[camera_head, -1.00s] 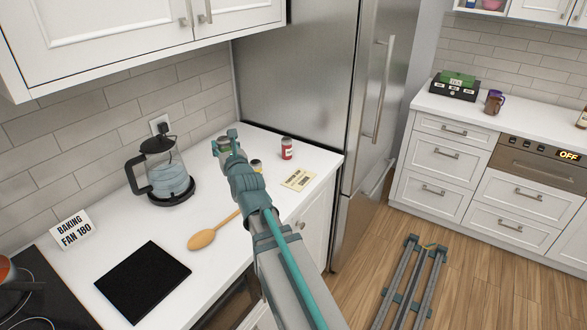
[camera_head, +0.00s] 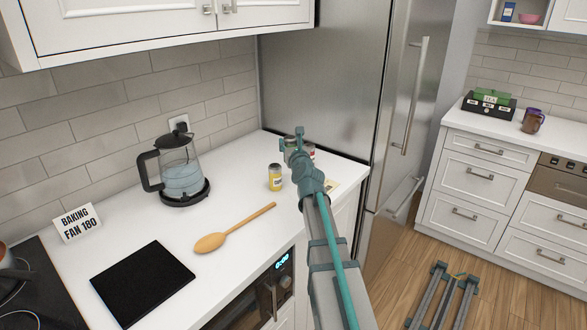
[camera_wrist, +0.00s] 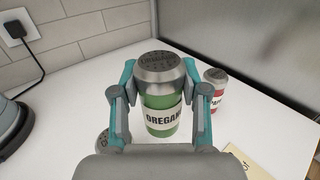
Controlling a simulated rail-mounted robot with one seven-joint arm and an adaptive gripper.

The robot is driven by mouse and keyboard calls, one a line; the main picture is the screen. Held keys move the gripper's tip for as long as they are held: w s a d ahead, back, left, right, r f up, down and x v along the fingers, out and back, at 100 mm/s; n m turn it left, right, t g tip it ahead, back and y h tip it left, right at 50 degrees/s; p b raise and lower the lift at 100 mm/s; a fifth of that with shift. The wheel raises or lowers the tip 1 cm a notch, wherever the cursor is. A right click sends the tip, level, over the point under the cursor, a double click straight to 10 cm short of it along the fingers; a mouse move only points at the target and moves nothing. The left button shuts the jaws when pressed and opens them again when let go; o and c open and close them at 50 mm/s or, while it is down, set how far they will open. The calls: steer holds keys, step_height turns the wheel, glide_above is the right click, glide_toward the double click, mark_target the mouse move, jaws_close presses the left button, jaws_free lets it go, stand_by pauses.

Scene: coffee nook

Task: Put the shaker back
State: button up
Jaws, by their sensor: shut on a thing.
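My gripper (camera_wrist: 157,97) is shut on a green shaker (camera_wrist: 161,118) with a metal lid and a label reading "OREGAN…", held upright between the fingers. In the head view my gripper (camera_head: 294,150) is over the far end of the counter, and the arm hides most of the green shaker. A red shaker (camera_wrist: 215,93) with a partly hidden label stands just right of the held one; in the head view it shows partly behind my gripper (camera_head: 310,151). A yellow shaker (camera_head: 275,178) stands to the left. I cannot tell if the green shaker touches the counter.
A paper note (camera_head: 332,186) lies on the counter (camera_head: 238,183) right of my arm. A kettle (camera_head: 182,172), wooden spoon (camera_head: 228,232), black mat (camera_head: 142,281) and sign (camera_head: 77,222) are to the left. The fridge (camera_head: 325,80) stands behind the counter's far end.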

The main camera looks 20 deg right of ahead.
steer(key=shift+w+d+f+b, duration=0.5)
steer(key=shift+f+b, duration=0.3)
steer(key=shift+f, duration=0.6)
steer(key=shift+w+d+f+b, duration=0.4)
steer(key=shift+w+f+b, duration=0.3)
steer(key=shift+f, duration=0.7)
steer(key=shift+w+d+f+b, duration=0.45)
steer(key=shift+f+b, duration=0.45)
steer(key=shift+f, duration=0.5)
steer(key=shift+f, duration=0.2)
steer(key=o, duration=1.1)
steer(key=shift+o, duration=0.2)
steer(key=shift+r, duration=0.2)
